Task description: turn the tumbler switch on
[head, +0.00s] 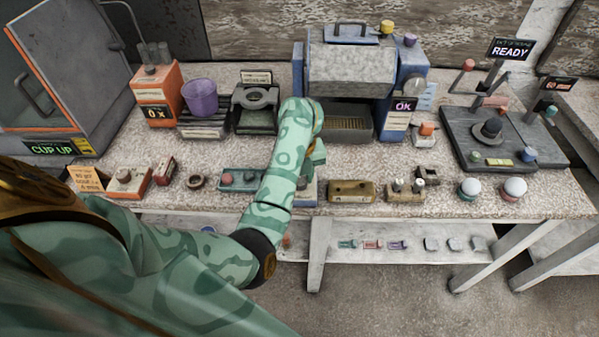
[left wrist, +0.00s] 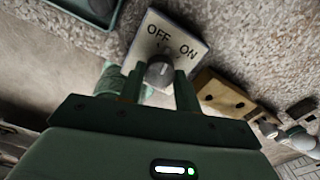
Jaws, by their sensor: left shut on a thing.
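The tumbler switch has a pale plate (left wrist: 172,34) marked OFF on the left and ON on the right in the left wrist view. Its round grey lever knob (left wrist: 160,68) sits between the two fingers of my left gripper (left wrist: 159,78), which is shut on it. I cannot tell clearly which way the lever leans. In the head view, only a blue-grey part of the switch base (head: 307,194) shows at the table's front, and my left arm hides the rest. My right gripper is in neither view.
A brown box (head: 351,191) stands just right of the switch, and a teal box with knobs (head: 238,180) just left. A blue-grey machine (head: 350,70) stands behind. The table's front edge is close. Bare tabletop lies between the front row and the machines.

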